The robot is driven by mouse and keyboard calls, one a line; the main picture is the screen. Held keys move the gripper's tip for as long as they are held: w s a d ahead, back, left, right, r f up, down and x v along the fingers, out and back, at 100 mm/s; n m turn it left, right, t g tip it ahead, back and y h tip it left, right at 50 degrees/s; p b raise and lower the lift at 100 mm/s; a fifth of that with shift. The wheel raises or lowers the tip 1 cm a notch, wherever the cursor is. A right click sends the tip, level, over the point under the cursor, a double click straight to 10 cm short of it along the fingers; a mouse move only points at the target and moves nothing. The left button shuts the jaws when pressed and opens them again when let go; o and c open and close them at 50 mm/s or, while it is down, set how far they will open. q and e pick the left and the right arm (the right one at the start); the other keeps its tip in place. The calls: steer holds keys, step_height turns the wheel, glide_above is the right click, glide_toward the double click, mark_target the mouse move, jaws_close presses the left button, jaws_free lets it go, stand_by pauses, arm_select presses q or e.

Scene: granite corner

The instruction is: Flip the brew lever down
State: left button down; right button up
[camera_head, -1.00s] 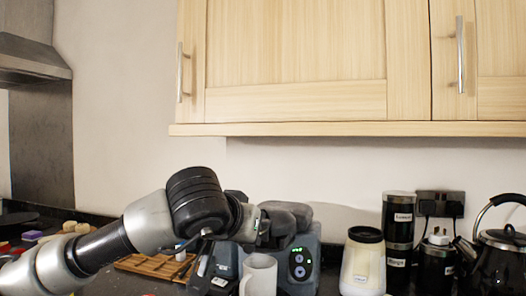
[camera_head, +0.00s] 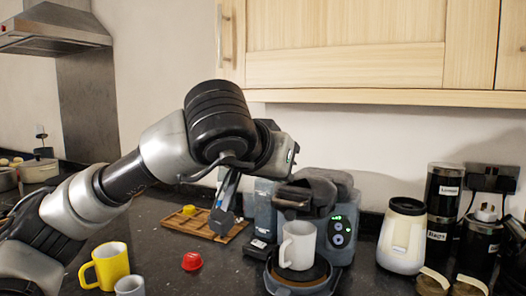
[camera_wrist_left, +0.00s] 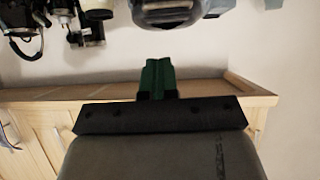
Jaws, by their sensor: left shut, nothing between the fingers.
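The grey-blue coffee machine (camera_head: 345,215) stands on the dark counter, with a dark top part and a round control panel with green lights. A white mug (camera_head: 298,246) stands on its round drip tray (camera_head: 300,287). I cannot make out the brew lever for certain. In the left wrist view my left gripper (camera_wrist_left: 157,78) shows shut green fingers, empty and apart from the machine (camera_wrist_left: 168,12) at the top edge. My right gripper is not in view.
A yellow mug (camera_head: 106,266), a grey cup (camera_head: 130,286) and a red object (camera_head: 192,261) are on the counter at left. A wooden board (camera_head: 180,222) lies behind. A cream canister (camera_head: 402,237) and black jars (camera_head: 440,205) stand right. Cabinets (camera_head: 345,50) hang above.

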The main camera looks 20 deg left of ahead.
arm_select(q)
steer(key=v, duration=0.5)
steer(key=shift+r, duration=0.25)
